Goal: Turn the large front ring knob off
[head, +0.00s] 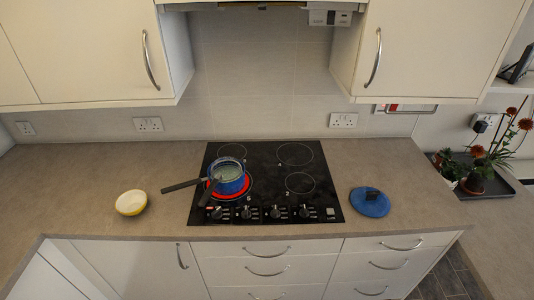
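The black cooktop (265,165) is set in the counter. Its front left ring (247,190) glows red, and a blue pot (230,187) with pale contents stands over it. A dark handle (180,186) points left from the pot, and another dark bar (208,193) slants down toward the knobs. A row of knobs lines the front edge: leftmost (217,213), second (246,212), third (275,212) and rightmost (305,212). Their markings are too small to read. The other rings are dark. Neither of my grippers is in view.
A yellow bowl (131,203) sits left of the cooktop. A blue round lid (370,203) with a dark knob lies to the right. Potted red flowers (474,183) stand far right. Overhead cabinets (90,50) flank the hood.

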